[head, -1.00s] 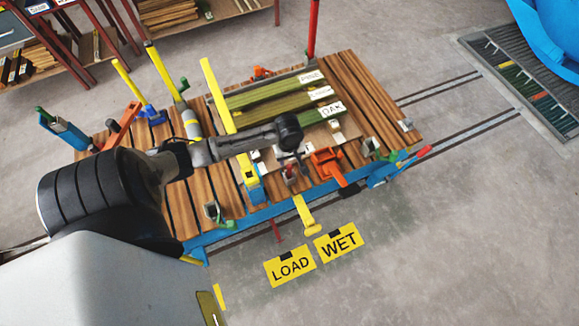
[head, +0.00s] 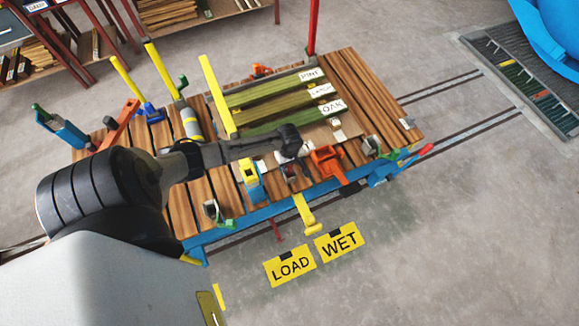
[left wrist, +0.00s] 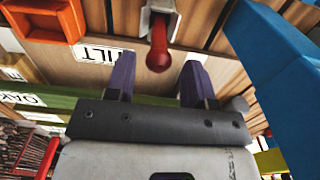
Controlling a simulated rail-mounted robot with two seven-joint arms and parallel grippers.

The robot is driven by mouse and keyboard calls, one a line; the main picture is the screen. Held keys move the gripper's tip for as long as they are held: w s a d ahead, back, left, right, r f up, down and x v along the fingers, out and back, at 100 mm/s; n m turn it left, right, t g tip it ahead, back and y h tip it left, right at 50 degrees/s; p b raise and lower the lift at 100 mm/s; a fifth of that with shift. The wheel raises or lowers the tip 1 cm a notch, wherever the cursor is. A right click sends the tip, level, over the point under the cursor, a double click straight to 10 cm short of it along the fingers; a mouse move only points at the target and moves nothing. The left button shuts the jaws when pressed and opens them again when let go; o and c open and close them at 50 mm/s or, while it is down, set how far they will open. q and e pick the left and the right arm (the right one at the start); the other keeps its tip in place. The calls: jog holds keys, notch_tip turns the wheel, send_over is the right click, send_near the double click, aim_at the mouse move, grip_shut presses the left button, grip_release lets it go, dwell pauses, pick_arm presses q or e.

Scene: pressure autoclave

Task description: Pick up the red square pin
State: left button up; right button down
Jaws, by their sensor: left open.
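A red round-ended pin (left wrist: 158,54) stands in a pale metal bracket (left wrist: 160,16) near the front edge of the wooden cart deck in the left wrist view. Whether its shank is square I cannot tell. My left gripper (left wrist: 158,72) is open, with one dark finger to each side of the pin's near end and gaps between. In the head view my left gripper (head: 291,163) hangs over the front of the deck and mostly hides this spot. My right gripper is not in view.
A yellow-and-blue holder (head: 251,178) stands left of the gripper and an orange holder (head: 325,157) right of it. Green boards (head: 270,100) lie behind, beside a tall yellow post (head: 217,93). A thin red rod (head: 279,231) hangs below the front edge.

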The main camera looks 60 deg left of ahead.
aim_at(290, 172)
pick_arm(q)
jog(key=shift+w+f+b, duration=0.1)
jog(key=shift+f+b, duration=0.25)
jog(key=shift+f, duration=1.6)
jog(key=shift+c, duration=0.5)
grip_shut()
